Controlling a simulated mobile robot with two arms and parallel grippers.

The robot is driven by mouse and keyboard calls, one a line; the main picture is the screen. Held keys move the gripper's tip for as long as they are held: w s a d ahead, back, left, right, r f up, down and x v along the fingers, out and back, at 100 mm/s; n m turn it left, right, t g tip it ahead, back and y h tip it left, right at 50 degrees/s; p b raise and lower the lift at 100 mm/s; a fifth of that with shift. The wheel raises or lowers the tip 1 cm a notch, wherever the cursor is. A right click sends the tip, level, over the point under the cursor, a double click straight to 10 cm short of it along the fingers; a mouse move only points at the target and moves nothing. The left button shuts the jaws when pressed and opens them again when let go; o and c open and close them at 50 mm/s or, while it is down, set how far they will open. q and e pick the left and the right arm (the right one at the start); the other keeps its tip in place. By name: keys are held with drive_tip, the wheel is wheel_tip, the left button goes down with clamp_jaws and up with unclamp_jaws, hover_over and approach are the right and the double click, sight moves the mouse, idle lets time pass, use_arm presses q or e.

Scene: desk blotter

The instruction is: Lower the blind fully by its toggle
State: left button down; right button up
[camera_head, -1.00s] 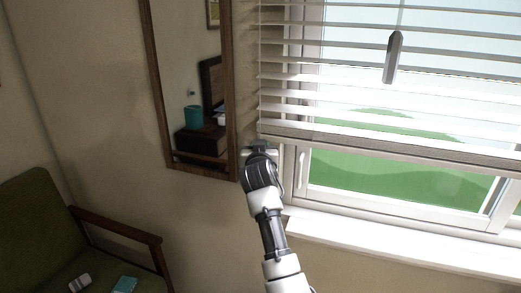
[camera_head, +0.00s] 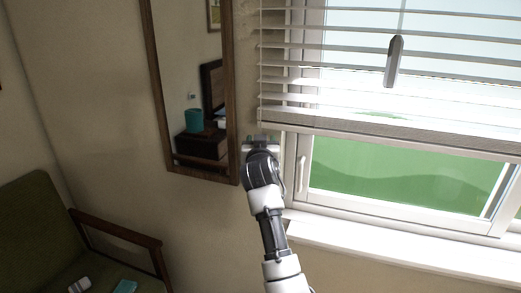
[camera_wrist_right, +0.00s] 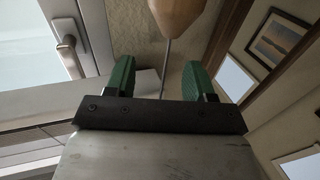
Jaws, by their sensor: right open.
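The blind (camera_head: 385,62) covers the upper part of the window, with its bottom rail (camera_head: 400,133) above the sill and bare glass below. In the right wrist view a tan wooden toggle (camera_wrist_right: 178,12) shows at the top edge, cut off by the frame. A thin cord (camera_wrist_right: 167,62) runs from it between my green fingers. My right gripper (camera_wrist_right: 158,78) is open, with the fingers apart on either side of the cord. In the head view my right gripper (camera_head: 262,143) is at the blind's lower left corner; the toggle is not clear there. My left gripper is not in view.
A wood-framed mirror (camera_head: 232,90) hangs close to the left of my right gripper. The window handle (camera_head: 300,174) and the white sill (camera_head: 370,254) are to its right. A grey tapered piece (camera_head: 394,62) hangs before the blind. A green armchair (camera_head: 35,225) stands lower left.

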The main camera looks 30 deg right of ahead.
drive_tip(key=b+v, duration=0.2)
drive_tip(key=v, duration=0.8)
drive_tip(key=shift+a, duration=0.15)
drive_tip(key=shift+s, duration=0.1)
